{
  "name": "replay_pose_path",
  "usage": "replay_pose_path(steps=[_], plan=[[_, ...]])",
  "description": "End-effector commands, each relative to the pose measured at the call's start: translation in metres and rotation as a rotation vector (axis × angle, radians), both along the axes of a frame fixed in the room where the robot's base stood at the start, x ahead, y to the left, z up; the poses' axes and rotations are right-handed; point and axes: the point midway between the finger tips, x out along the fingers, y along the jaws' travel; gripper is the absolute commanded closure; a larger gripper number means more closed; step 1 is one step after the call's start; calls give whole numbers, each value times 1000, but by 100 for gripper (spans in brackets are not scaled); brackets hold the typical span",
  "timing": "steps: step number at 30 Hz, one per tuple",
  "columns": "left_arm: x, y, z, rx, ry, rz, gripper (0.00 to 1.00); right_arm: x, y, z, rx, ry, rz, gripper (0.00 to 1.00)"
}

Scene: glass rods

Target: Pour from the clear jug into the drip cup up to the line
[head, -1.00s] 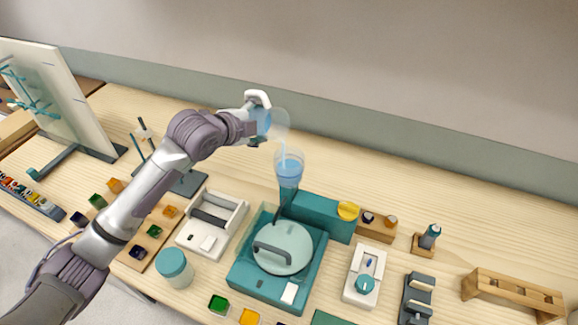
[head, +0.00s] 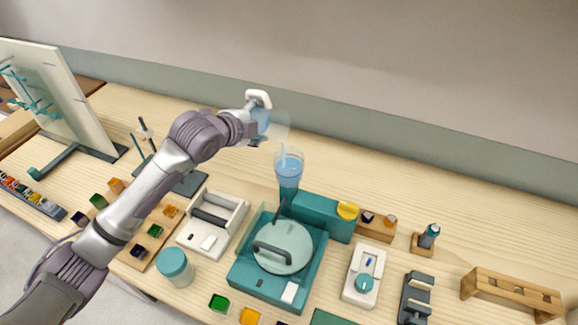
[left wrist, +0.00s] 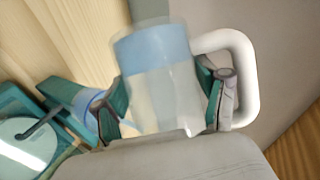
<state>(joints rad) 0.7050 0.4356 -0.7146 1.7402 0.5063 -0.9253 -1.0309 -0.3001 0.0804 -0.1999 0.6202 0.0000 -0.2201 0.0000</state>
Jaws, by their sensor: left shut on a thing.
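The clear jug (head: 276,124) has a white handle (head: 258,98) and blue liquid inside. It is tilted to the right over the drip cup (head: 289,166), and a thin light-blue stream falls into the cup. The drip cup is clear, stands on the teal machine and holds blue liquid; I cannot make out its line. My left gripper (head: 257,140) is shut on the jug. In the left wrist view the jug (left wrist: 160,95) sits between the gripper fingers, with the drip cup (left wrist: 88,101) to its left. My right gripper is not in view.
The teal machine (head: 240,283) has a round lid (head: 283,248) in front of the cup. A white device (head: 196,240) stands to its left, beside a teal-lidded jar (head: 174,266). A wooden rack (head: 512,292) is at the right. The table behind the machine is clear.

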Motion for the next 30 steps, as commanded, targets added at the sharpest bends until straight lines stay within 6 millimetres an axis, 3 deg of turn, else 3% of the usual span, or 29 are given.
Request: replay_pose_path(steps=[14,19,30], plan=[[0,-1,4,22,-24,0,78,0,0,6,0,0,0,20],[4,-3,8,-58,57,1,78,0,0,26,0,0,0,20],[7,-11,0,-252,247,1,78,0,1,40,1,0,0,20]])
